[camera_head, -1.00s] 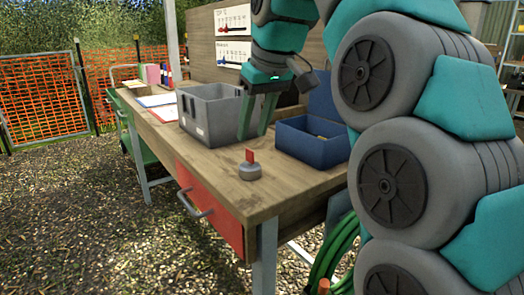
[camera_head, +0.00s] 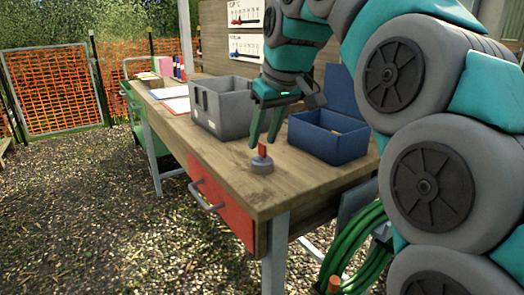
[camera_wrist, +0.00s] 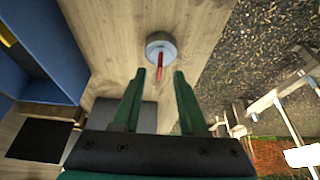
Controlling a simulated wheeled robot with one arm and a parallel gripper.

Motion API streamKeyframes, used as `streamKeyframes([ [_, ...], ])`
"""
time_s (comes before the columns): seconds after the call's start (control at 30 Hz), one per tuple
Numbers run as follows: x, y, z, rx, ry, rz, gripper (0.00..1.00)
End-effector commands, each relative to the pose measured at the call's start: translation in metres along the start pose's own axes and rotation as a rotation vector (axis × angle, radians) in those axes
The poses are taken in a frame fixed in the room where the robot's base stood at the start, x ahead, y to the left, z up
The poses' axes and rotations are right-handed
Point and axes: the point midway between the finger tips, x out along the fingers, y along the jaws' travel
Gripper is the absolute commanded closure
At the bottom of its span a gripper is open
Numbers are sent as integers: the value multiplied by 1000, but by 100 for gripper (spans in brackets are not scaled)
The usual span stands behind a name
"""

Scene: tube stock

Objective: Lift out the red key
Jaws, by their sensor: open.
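The red key (camera_head: 262,150) stands upright in a round grey base (camera_head: 262,167) near the front edge of the workbench. In the wrist view the key (camera_wrist: 160,62) shows as a thin red strip, on the near side of the grey disc (camera_wrist: 155,45). My gripper (camera_head: 264,143) is open, its green fingers pointing down just behind and above the key. I cannot tell whether a finger touches the key in the head view.
A grey crate (camera_head: 198,114) stands behind left and an open blue box (camera_head: 312,141) to the right on the wooden bench (camera_head: 225,156). Papers (camera_head: 172,93) lie at the far left. A red drawer (camera_head: 222,203) is below the front edge.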

Motion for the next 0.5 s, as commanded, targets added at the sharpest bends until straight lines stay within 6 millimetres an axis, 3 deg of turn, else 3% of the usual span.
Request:
streamKeyframes([
  [0.2, 22, 0, 2, 0, 0, -1, 57],
  [0.5, 27, 1, 1, 0, 4, 0, 57],
])
